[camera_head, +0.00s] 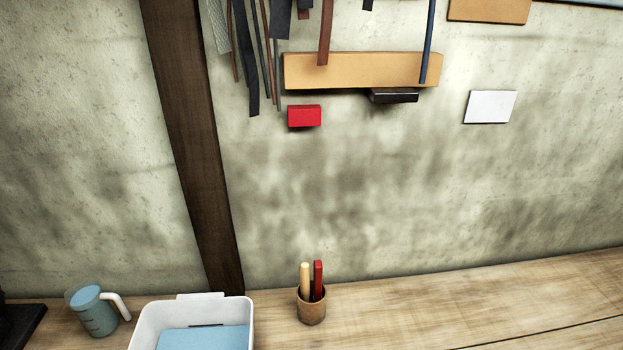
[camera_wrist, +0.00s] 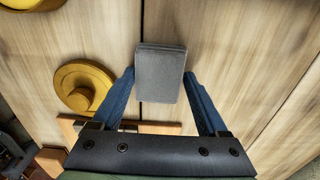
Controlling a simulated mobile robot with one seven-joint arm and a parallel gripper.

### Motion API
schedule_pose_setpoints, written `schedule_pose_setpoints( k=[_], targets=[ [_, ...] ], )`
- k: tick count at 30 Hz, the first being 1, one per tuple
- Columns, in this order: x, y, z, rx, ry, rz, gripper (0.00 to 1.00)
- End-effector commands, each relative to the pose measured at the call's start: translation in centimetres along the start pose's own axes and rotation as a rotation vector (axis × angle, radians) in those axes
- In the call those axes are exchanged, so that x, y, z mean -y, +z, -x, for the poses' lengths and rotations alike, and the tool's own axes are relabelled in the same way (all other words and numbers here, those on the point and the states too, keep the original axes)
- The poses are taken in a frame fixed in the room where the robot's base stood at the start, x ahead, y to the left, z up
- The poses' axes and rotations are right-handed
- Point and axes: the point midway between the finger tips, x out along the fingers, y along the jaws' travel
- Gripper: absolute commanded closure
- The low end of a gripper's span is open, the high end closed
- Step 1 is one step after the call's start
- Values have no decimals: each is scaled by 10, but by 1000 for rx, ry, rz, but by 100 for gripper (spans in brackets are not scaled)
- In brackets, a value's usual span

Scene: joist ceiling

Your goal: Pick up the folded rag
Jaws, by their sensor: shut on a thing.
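The folded rag (camera_wrist: 161,62) is a grey, flat, layered block in the upper middle of the wrist view. My gripper (camera_wrist: 159,77) has blue fingers, one on each side of the rag, and is shut on it. The rag's lower end reaches between the fingers. I cannot tell whether it touches the wooden surface beneath. Neither the rag nor my gripper shows in the head view.
In the wrist view, a yellow round object (camera_wrist: 82,86) lies left of the rag, and an orange-brown wooden piece (camera_wrist: 155,128) lies behind the fingers. In the head view, a white bin (camera_head: 141,335), blue jug (camera_head: 92,312) and tool cup (camera_head: 311,308) stand on the bench.

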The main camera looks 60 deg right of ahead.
Motion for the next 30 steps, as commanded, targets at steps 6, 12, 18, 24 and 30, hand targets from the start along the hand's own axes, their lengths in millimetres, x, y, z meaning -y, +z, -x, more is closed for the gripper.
schedule_pose_setpoints(
  k=[6, 12, 18, 24, 30],
  targets=[
    [0, 0, 0, 0, 0, 0, 77],
    [1, 0, 4, 0, -2, 0, 77],
    [2, 0, 31, 1, -6, 1, 77],
    [2, 1, 70, 1, -5, 1, 77],
    [1, 0, 95, 0, -3, 0, 77]
  ],
)
